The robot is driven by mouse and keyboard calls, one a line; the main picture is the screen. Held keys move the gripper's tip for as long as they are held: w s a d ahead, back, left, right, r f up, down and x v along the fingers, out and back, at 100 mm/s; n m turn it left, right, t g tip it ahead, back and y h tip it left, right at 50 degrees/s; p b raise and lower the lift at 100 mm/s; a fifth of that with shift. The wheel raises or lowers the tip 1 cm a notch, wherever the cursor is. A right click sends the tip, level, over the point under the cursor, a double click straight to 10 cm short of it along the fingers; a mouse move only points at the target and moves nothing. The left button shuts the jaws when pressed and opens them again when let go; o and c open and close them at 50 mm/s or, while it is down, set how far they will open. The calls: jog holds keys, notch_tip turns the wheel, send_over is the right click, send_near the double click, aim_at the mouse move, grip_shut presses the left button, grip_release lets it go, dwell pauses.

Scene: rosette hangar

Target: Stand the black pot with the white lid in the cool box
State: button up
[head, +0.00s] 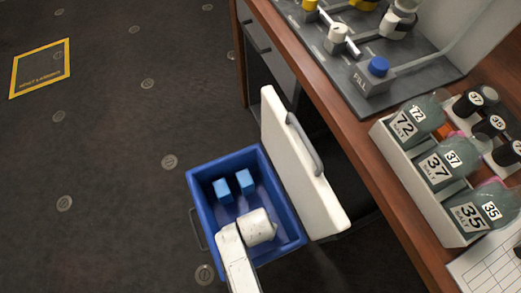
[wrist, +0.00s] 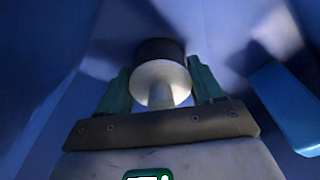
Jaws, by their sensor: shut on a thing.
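The blue cool box (head: 203,222) stands open on the floor in the head view, its white lid (head: 296,165) tipped up on the right side. My arm reaches down into it, and my gripper is hidden behind my wrist there. In the wrist view my gripper (wrist: 160,84) is shut on the black pot (wrist: 160,48), with its white lid (wrist: 150,72) towards the camera. The pot is inside the box, between the green fingers. I cannot tell whether its base touches the floor of the box.
Two light blue blocks (head: 222,190) lie in the far part of the cool box; one blue block (wrist: 285,105) shows close on the right in the wrist view. A wooden bench (head: 345,135) with a bottle rack (head: 415,185) and dark numbered jars (head: 468,104) stands at right. Floor at left is clear.

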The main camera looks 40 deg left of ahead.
jog(key=shift+f, duration=0.15)
jog(key=o, duration=0.9)
notch_tip(320, 180, up, 12)
jog(key=s+p, duration=0.1)
jog(key=p, duration=0.3)
jog(key=shift+s+d, duration=0.15)
jog(key=shift+d, duration=0.15)
